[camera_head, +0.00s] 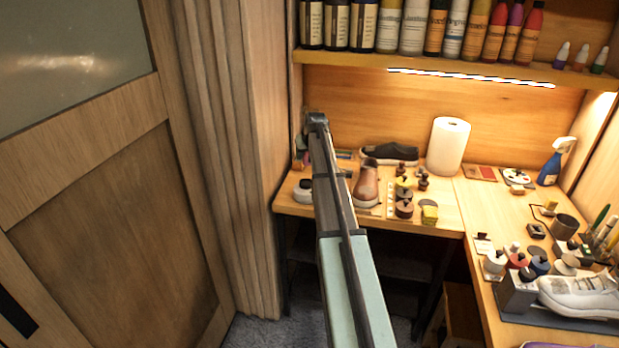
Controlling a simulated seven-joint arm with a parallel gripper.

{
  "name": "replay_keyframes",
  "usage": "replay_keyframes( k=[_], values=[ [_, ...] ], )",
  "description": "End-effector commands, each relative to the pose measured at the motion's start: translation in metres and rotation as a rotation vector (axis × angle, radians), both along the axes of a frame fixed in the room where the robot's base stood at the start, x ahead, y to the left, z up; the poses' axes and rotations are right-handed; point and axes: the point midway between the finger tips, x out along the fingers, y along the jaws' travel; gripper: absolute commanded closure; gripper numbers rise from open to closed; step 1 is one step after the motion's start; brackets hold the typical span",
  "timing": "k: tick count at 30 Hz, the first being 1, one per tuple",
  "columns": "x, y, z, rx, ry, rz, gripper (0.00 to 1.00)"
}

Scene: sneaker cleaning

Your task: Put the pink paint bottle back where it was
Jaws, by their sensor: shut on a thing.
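My arm reaches up through the middle of the picture to a dark end near the back left corner of the workbench (440,215). My gripper's fingers cannot be made out; the arm hides what is behind it. I cannot pick out a pink paint bottle for certain. A reddish bottle (517,261) stands among small paint bottles on the right part of the bench, beside a white bottle (495,262) and a blue one (539,265).
A shelf (450,62) with a row of bottles runs above the bench. A paper towel roll (447,146), a brown shoe (367,184) and a dark shoe (390,154) stand at the back. A white sneaker (580,296) is at right. A wooden door (100,220) is at left.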

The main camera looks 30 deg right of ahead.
Motion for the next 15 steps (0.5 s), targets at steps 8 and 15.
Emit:
replay_keyframes(
  k=[8, 15],
  values=[
    [0.054, -0.045, -0.016, 0.000, 0.000, -0.001, 0.92],
    [0.053, -0.046, -0.047, 0.000, 0.001, -0.001, 0.92]
  ],
)
